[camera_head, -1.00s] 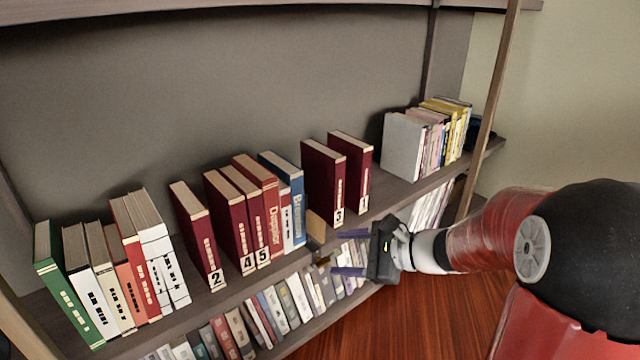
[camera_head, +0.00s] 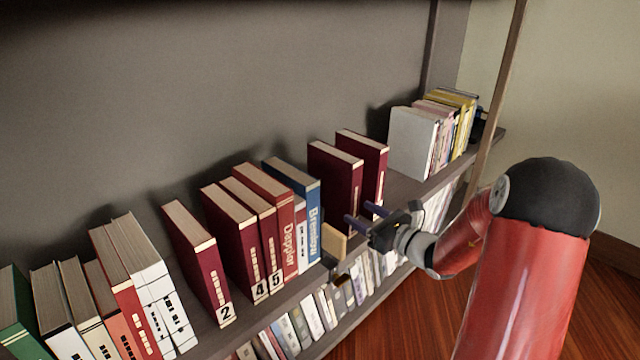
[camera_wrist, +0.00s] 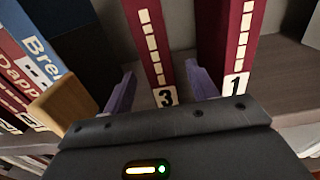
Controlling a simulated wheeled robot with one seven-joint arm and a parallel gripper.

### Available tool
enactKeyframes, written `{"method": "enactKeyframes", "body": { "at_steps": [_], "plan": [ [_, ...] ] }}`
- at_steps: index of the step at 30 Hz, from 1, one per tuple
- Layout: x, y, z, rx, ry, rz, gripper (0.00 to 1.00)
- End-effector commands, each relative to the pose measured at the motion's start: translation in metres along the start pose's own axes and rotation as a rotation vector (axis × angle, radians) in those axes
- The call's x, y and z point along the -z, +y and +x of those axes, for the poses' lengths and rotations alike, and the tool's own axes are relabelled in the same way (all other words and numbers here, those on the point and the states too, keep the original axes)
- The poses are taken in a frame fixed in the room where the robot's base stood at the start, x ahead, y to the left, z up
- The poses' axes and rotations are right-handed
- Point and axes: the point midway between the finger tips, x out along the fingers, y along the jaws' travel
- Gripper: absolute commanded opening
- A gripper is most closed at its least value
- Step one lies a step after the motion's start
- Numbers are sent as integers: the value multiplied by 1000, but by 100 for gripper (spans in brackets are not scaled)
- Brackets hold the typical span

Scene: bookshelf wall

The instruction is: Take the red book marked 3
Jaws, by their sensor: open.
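The dark red book marked 3 (camera_head: 335,180) stands upright on the upper shelf, and its lower spine is partly hidden by my gripper in the head view. In the wrist view its spine (camera_wrist: 152,45) and the label 3 show between my two fingers. My gripper (camera_head: 360,217) is open, with its purple fingertips close to the foot of this book, one on each side of the spine. In the wrist view my gripper (camera_wrist: 158,92) holds nothing. I cannot tell whether the fingers touch the book.
The red book marked 1 (camera_head: 374,165) stands just right, close to my right finger. A wooden block (camera_head: 334,243) sits left of my gripper, then a blue book (camera_head: 313,205). Red books marked 5, 4 and 2 (camera_head: 195,262) stand further left. White books (camera_head: 412,142) stand at right.

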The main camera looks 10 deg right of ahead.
Motion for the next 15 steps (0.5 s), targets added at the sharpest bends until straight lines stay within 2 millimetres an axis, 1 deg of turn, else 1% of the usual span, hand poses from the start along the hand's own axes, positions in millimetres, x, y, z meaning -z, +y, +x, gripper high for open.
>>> {"method": "enactKeyframes", "body": {
  "at_steps": [2, 5, 11, 15],
  "plan": [
    [1, -1, 2, 3, -2, 3, 58],
    [1, -1, 12, 2, -2, 3, 58],
    [0, 0, 36, 1, -2, 3, 58],
    [-2, 2, 57, 0, -2, 2, 58]
  ]
}}
